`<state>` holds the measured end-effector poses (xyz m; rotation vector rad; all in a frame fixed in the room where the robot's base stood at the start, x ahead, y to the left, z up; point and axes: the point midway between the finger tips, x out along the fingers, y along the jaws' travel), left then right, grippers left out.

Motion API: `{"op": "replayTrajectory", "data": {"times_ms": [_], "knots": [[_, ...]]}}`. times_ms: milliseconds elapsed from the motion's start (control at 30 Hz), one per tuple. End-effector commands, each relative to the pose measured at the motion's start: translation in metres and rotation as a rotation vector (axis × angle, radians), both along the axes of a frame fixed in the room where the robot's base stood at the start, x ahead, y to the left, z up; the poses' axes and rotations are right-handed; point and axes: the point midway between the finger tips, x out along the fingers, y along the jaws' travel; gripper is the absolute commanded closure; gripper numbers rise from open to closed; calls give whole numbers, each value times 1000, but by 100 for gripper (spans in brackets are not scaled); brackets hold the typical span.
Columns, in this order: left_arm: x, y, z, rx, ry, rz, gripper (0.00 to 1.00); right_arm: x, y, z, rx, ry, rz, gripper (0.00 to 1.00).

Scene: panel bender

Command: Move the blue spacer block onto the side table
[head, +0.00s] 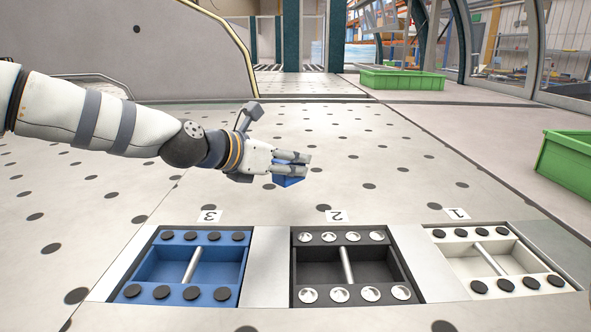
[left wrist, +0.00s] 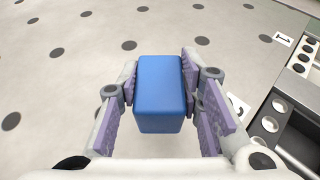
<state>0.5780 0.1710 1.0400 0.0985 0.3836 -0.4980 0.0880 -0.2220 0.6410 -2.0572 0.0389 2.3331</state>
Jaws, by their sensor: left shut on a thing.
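The blue spacer block (left wrist: 160,92) is held between the two fingers of my left gripper (left wrist: 160,105) in the left wrist view. In the head view my left gripper (head: 292,165) reaches in from the left, and the block (head: 288,181) shows just below its fingers. The gripper is shut on the block and holds it over the pale dotted table, beyond the tool trays. I cannot tell the exact height above the surface. My right gripper is not in view. I cannot identify the side table for certain.
Blue tray 3 (head: 147,265), dark tray 2 (head: 312,271) and white tray 1 (head: 463,262) are set in the near edge. A green bin (head: 566,165) stands at right, another green bin (head: 402,80) farther back. The dotted surface between is clear.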

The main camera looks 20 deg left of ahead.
Motion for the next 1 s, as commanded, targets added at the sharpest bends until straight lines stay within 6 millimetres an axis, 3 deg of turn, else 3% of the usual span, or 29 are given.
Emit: {"op": "replayTrajectory", "data": {"times_ms": [100, 233, 600, 633, 700, 1000], "knots": [[-1, 2, -15, -1, 1, 5, 97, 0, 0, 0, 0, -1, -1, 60], [10, 1, -49, 0, 15, 6, 97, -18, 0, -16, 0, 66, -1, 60], [11, 1, -46, 0, 0, 5, 97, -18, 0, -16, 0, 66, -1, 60], [11, 1, -46, 0, 0, 4, 65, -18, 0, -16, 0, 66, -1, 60], [10, 1, -45, 0, -1, 5, 49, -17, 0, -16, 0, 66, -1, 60], [10, 1, -44, 1, -2, 5, 47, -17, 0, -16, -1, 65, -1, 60]]}}
